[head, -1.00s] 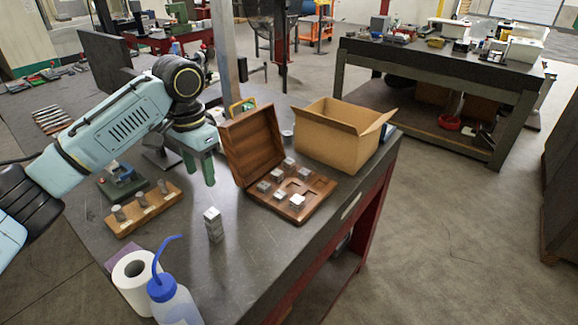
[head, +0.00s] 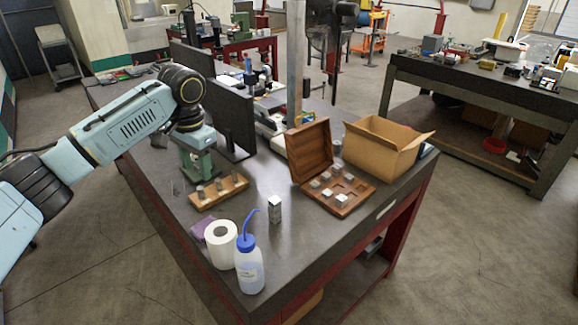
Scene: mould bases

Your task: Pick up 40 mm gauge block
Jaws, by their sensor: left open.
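An upright steel block (head: 275,210) stands alone on the dark table, right of the blue-capped wash bottle. An open wooden case (head: 352,207) holds several small metal blocks in its recesses, and some recesses are empty. I cannot read sizes, so I cannot tell which block is the 40 mm one. My left gripper (head: 200,170) points down above the table's left part, behind the wooden strip with metal pins. It is open, apart from the blocks, and its fingers overlap a green device in the picture. My right gripper is not in view.
A paper roll (head: 221,247) and a wash bottle (head: 249,268) stand at the table's near edge. The pin strip (head: 218,192) lies left of the steel block. A cardboard box (head: 380,150) and a metal post (head: 295,70) stand behind. Bare tabletop surrounds the steel block.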

